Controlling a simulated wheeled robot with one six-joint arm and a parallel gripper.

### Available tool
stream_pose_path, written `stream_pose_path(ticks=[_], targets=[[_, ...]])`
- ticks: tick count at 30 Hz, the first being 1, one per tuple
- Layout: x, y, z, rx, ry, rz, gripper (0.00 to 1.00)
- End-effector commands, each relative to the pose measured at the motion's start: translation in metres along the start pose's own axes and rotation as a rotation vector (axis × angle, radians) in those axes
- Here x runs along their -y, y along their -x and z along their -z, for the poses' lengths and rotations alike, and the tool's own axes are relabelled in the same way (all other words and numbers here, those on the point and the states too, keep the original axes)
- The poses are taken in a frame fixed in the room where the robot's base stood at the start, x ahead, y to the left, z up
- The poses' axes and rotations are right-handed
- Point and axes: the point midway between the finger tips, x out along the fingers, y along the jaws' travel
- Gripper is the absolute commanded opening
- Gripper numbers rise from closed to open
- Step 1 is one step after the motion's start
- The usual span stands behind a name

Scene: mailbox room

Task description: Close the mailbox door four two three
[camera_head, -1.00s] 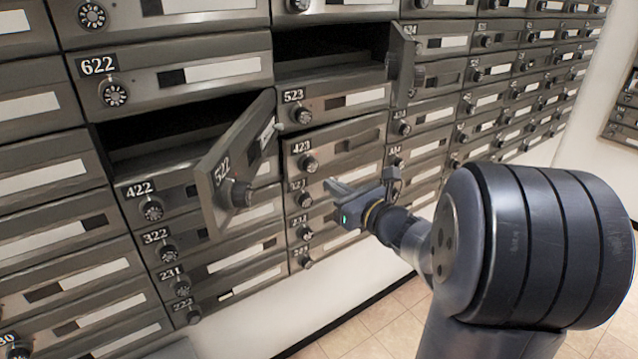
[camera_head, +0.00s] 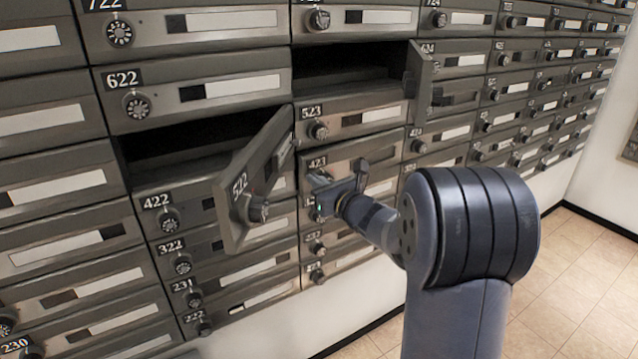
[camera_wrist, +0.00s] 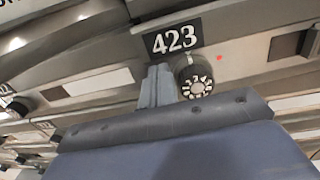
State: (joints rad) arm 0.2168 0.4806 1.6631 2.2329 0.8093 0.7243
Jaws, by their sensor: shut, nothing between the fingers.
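The door of mailbox 423 (camera_head: 384,151) is in the middle of the head view, below box 523. It looks flush with its neighbours, though my gripper covers part of it. In the wrist view the 423 door (camera_wrist: 236,62) shows its number plate, a round dial knob (camera_wrist: 194,80) and a small red light. My gripper (camera_head: 320,178) is at the front of this door, near its dial. Its fingers are shut and empty. In the wrist view the shut fingertips (camera_wrist: 155,85) are just left of the dial, below the number plate. I cannot tell whether they touch the door.
The 522 door (camera_head: 255,180) hangs wide open on the left, close to my gripper, beside an empty dark compartment. Another open door (camera_head: 421,82) stands out at the upper right beside a second open compartment. The floor (camera_head: 560,280) at the right is clear.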

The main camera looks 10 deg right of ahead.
Motion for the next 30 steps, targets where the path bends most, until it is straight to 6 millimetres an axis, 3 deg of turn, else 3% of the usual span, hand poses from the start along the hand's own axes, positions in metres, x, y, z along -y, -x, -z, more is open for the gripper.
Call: stream_pose_path(ticks=[4,13,30], targets=[[-0.001,-0.004,0.001,0.000,0.000,-0.001,0.00],[-0.003,-0.036,0.001,0.001,0.000,-0.002,0.00],[0.000,-0.031,-0.002,0.006,0.001,-0.004,0.00]])
